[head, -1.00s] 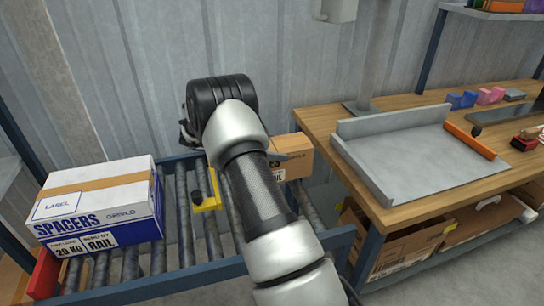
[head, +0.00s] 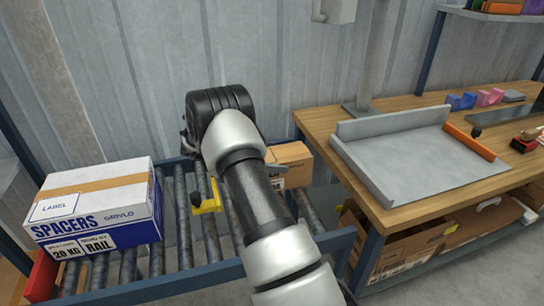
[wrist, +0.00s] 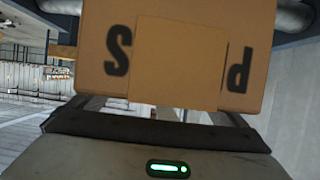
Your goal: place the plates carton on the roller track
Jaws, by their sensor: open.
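The plates carton (head: 291,161) is a small brown box at the right end of the roller track (head: 207,242), partly hidden behind my arm. It looks upright and on or just above the rollers; its underside is hidden. In the wrist view the carton (wrist: 118,50) fills the upper middle, its lettering upside down, an "S" and a "P" showing either side of a plain brown patch. My gripper (wrist: 155,108) is open, with the carton right in front of it, between or close to the fingers. Contact cannot be told. In the head view my arm hides most of the gripper.
A white and blue spacers box (head: 95,207) stands on the track's left part. A yellow stop piece (head: 205,204) sits mid-track. To the right is a wooden workbench (head: 315,122) with a grey metal tray (head: 410,160). Bare rollers lie between the spacers box and my arm.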

